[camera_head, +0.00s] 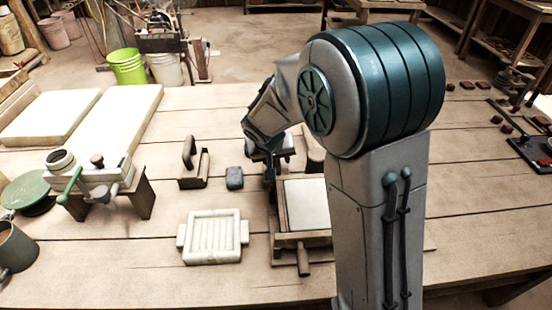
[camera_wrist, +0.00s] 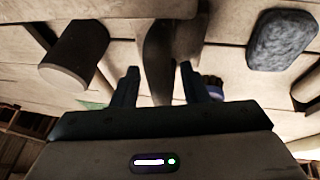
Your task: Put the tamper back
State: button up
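My gripper (camera_wrist: 158,68) is above the wooden table, beyond the tile press box, in the middle of the head view. In the wrist view a brown, tapering upright piece (camera_wrist: 158,55) shows between my two fingers; it could be the tamper's handle, but I cannot tell. The fingers stand apart on both sides of it, and I cannot tell whether they touch it. My arm hides most of this spot in the head view. The press box (camera_head: 306,205) holds a pale slab and has a wooden handle at its near side.
A blue-grey lump (camera_head: 234,178) and a wooden block with a dark upright handle (camera_head: 190,160) lie left of my gripper. A pale ridged mould (camera_head: 212,240) lies nearer. A brown cylinder (camera_wrist: 75,55) stands close by.

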jog(key=shift+r, duration=0.1)
jog(key=shift+r, duration=0.15)
jog(key=p+v, duration=0.2)
jog(key=v, duration=1)
jog(key=shift+m+g+y, duration=0.3)
jog(key=shift+g, duration=0.6)
jog(key=s+d, duration=0.9)
jog(key=shift+s+d+r, duration=0.25)
jog(key=shift+s, duration=0.15)
jog(key=shift+g+y, duration=0.4)
jog(key=shift+y, duration=0.3)
jog(key=s+d, duration=0.1)
jog(key=s, duration=0.1)
jog(key=s+d, duration=0.1)
jog(key=s, duration=0.2)
jog(key=s+d+f, duration=0.1)
jog(key=s, duration=0.2)
jog(key=shift+s+f, duration=0.1)
jog(key=shift+s, duration=0.15)
jog(key=shift+s+a+f, duration=0.1)
jog(key=shift+s+f, duration=0.05)
jog(key=shift+s, duration=0.35)
jog(key=shift+c, duration=0.4)
